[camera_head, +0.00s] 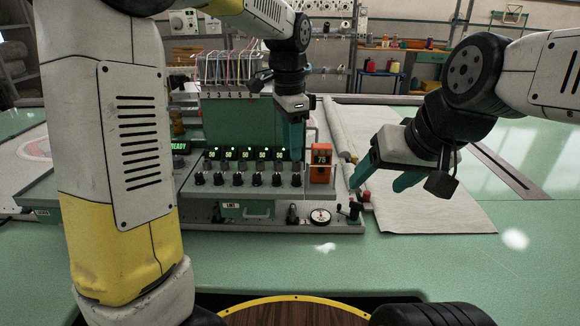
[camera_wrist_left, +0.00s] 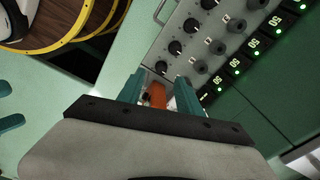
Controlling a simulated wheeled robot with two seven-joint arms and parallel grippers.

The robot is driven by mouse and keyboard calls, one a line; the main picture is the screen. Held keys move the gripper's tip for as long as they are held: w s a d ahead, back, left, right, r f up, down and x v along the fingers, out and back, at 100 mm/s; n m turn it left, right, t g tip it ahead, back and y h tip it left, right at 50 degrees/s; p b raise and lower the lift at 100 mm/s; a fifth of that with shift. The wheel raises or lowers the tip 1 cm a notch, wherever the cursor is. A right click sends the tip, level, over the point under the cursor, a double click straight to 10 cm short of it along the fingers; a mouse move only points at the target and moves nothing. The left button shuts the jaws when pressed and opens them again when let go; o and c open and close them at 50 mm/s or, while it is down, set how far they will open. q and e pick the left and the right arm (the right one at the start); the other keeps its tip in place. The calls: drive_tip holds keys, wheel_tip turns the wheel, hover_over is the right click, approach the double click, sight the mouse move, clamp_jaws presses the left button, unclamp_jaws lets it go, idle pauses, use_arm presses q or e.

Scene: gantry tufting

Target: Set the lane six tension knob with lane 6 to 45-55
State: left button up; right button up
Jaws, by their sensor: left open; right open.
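The green tension console (camera_head: 235,125) has a row of dark knobs along its front. The rightmost knob (camera_head: 296,180), apparently lane six, sits just below my open left gripper (camera_head: 296,155), whose fingers point down at it. Green displays above the other knobs read 50 where legible; the gripper hides the rightmost display in the head view. In the left wrist view the open fingers (camera_wrist_left: 160,92) straddle part of an orange box, with knobs (camera_wrist_left: 200,67) and lit displays (camera_wrist_left: 235,63) to the upper right. My right gripper (camera_head: 385,178) is open and empty, right of the console.
The orange box (camera_head: 321,160) with a display reading 75 stands right of the knobs. A small dial (camera_head: 320,216) and a crank (camera_head: 350,209) sit on the console's lower ledge. Pale cloth (camera_head: 420,212) lies to the right. The green table front (camera_head: 330,265) is clear.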

sight(296, 175)
use_arm(q)
drive_tip(key=shift+w+d+f+m, duration=0.5)
drive_tip(key=shift+w+d+f, duration=0.15)
drive_tip(key=shift+w+f, duration=0.1)
drive_tip(key=shift+f, duration=0.3)
wheel_tip(296, 175, down, 7)
drive_tip(key=shift+f, duration=0.1)
clamp_jaws()
